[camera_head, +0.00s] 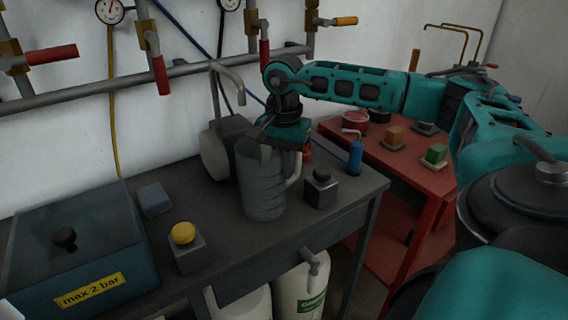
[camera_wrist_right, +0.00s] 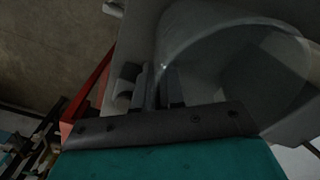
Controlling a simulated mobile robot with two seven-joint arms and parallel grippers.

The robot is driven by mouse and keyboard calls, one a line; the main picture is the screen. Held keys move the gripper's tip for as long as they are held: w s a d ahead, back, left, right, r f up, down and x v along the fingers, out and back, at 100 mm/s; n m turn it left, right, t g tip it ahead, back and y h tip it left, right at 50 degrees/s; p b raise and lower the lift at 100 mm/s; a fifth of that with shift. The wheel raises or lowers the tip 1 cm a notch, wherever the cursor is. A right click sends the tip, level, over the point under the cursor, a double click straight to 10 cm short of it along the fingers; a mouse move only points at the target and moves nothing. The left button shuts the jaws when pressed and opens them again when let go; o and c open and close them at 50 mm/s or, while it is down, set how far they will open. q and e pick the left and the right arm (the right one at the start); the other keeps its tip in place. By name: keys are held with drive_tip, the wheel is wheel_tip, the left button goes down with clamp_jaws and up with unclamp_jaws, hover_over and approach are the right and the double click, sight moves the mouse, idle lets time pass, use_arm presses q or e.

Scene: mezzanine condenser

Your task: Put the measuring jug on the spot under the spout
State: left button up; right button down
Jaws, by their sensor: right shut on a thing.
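The measuring jug (camera_head: 262,190) is a grey translucent jug with a pale handle on its right side. It is upright over the dark bench, and I cannot tell whether its base touches the top. My right gripper (camera_head: 289,146) points down at the jug's upper right and is shut on it. In the right wrist view the fingers (camera_wrist_right: 160,88) are at the jug's side beside its wide rim (camera_wrist_right: 240,28). The spout (camera_head: 228,71) is a curved grey pipe behind and above the jug, to its left. The spot under it is hidden or not distinguishable. My left gripper is not in view.
The bench (camera_head: 220,235) carries a yellow button box (camera_head: 185,248), a black-knobbed box (camera_head: 321,188), a small grey block (camera_head: 154,200) and a large blue box (camera_head: 75,250). A red table (camera_head: 395,170) with small items stands right. Pipes with red-handled valves line the wall.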

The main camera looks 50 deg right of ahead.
drive_tip(key=c, duration=1.7)
unclamp_jaws()
drive_tip(key=shift+f, duration=0.15)
drive_tip(key=o, duration=0.5)
